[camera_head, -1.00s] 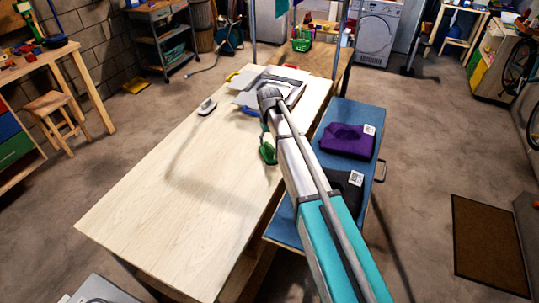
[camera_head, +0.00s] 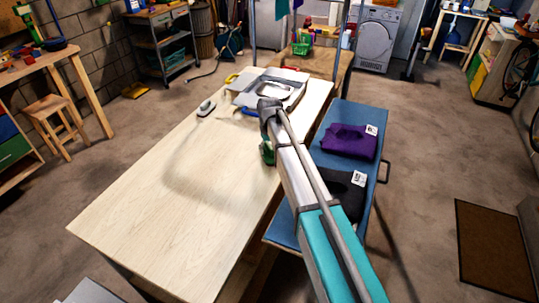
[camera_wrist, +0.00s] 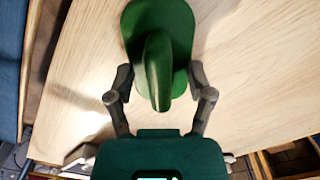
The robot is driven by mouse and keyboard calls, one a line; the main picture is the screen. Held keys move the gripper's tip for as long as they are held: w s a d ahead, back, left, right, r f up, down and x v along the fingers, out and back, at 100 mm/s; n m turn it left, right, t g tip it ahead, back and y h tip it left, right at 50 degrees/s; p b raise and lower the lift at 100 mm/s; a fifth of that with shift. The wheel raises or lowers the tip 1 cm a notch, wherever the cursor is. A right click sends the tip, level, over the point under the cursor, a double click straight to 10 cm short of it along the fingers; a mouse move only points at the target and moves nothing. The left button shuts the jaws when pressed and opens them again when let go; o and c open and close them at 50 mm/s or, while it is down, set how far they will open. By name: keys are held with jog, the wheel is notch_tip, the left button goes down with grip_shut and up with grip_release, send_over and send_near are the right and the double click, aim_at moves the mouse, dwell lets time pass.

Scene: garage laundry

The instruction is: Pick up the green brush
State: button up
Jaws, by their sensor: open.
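The green brush (camera_wrist: 178,22) lies on the pale wooden table (camera_head: 165,205). In the wrist view I see it from above, a rounded dark green body with a raised handle down its middle. My gripper (camera_wrist: 160,90) is open, with one finger on each side of the near end of the brush handle. I cannot tell whether either finger touches it. In the head view my arm hides most of this spot. Only a patch of green shows beside the arm, and I cannot tell whether it is brush or gripper.
A blue bench (camera_head: 325,185) with a folded purple cloth (camera_head: 347,141) and a black cloth (camera_head: 340,192) runs along the right. The table's near left is clear.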

aim_at(269, 146)
grip_shut()
dwell(0.4)
jog(key=shift+r, duration=0.1)
notch_tip(269, 146, up, 3)
jog(key=p, duration=0.3)
jog(key=shift+r, duration=0.15)
jog(key=s+d+r+p, duration=0.4)
jog(key=s+r+p, duration=0.5)
jog(key=s, duration=0.4)
jog(key=shift+s+r+p, duration=0.25)
jog(key=shift+p, duration=0.25)
